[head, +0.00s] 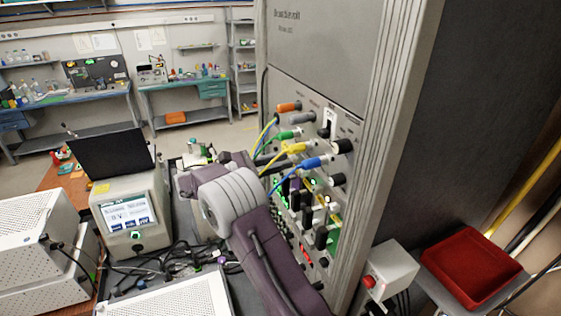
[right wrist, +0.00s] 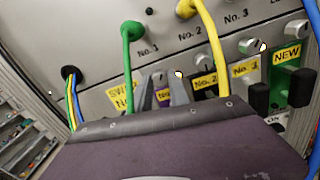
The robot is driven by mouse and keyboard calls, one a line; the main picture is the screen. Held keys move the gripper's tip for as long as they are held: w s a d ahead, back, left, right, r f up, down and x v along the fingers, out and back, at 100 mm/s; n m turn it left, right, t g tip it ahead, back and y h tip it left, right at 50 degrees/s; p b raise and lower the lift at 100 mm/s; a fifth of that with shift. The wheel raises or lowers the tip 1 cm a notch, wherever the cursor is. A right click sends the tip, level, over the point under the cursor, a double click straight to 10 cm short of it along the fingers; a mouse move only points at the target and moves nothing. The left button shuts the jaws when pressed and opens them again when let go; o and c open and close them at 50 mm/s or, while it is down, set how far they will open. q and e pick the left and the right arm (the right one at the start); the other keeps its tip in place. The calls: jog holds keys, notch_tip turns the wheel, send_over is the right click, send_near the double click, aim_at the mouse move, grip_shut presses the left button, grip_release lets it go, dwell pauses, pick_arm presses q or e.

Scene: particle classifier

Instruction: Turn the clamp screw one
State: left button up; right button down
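In the right wrist view, the panel has labels No. 1, No. 2 and No. 3 under cable plugs. Below No. 1, a small round metal part, apparently clamp screw one (right wrist: 158,77), shows close to my right fingertips. My right gripper (right wrist: 163,82) has its two grey fingers apart, with a purple label partly visible between them. I cannot tell whether a finger touches the screw. My left gripper is not in view.
A green cable (right wrist: 127,70) and a yellow cable (right wrist: 212,50) hang close to the right gripper. Black switch handles (right wrist: 300,88) stick out at right. In the head view, a device with a screen (head: 128,212) stands left, and a red tray (head: 470,265) lies right.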

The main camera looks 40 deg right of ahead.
jog(key=shift+d, duration=0.1)
dwell(0.3)
jog(key=shift+d+m+g+b, duration=0.15)
jog(key=shift+m+g+b, duration=0.15)
jog(key=shift+m+b, duration=11.25)
jog(key=m+p, duration=0.3)
jog(key=m, duration=0.1)
jog(key=shift+p, duration=0.3)
